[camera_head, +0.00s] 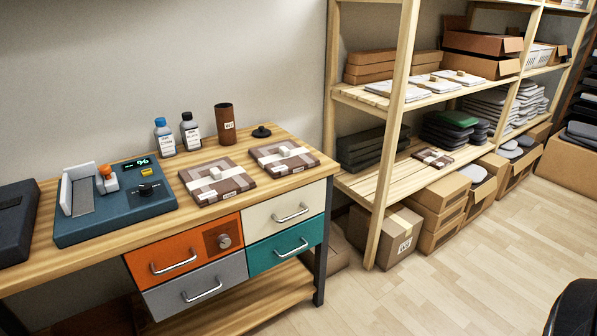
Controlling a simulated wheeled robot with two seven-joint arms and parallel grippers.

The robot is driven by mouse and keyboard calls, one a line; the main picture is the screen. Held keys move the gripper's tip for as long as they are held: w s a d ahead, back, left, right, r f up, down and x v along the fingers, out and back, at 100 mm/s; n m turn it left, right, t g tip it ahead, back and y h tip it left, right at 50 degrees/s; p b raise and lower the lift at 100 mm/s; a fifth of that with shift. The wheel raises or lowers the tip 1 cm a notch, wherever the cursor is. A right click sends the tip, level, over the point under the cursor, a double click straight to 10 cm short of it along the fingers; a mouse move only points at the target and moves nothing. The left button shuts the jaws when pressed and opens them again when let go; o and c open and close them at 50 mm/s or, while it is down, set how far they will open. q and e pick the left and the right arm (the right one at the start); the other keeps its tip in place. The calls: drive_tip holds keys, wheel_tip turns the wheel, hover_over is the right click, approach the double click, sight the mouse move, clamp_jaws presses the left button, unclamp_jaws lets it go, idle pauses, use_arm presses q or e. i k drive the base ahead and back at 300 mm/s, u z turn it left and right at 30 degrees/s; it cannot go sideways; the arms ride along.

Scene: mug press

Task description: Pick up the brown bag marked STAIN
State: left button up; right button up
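Two flat brown patterned packages with pale bands lie on the wooden bench. The nearer package (205,191) is beside the blue press, and the other package (273,160) is to its right near the bench's right end. A similar brown package (432,158) lies on the lower rack shelf. Their small labels are too small to read, so I cannot tell which is marked STAIN. Neither of my grippers is in view.
The blue press (115,212) with a lit display stands on the bench (36,265). Two bottles (164,138), a brown cylinder (225,124) and a black knobbed lid (261,132) stand behind the packages. The floor (465,275) is clear; cardboard boxes (385,233) line the rack.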

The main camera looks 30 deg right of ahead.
sight(279, 159)
drive_tip(key=z, duration=0.75)
drive_tip(key=k, duration=0.95)
drive_tip(key=z, duration=1.85)
drive_tip(key=i, duration=0.6)
drive_tip(key=u, duration=0.5)
drive_tip(key=i, duration=1.65)
drive_tip(key=u, duration=0.75)
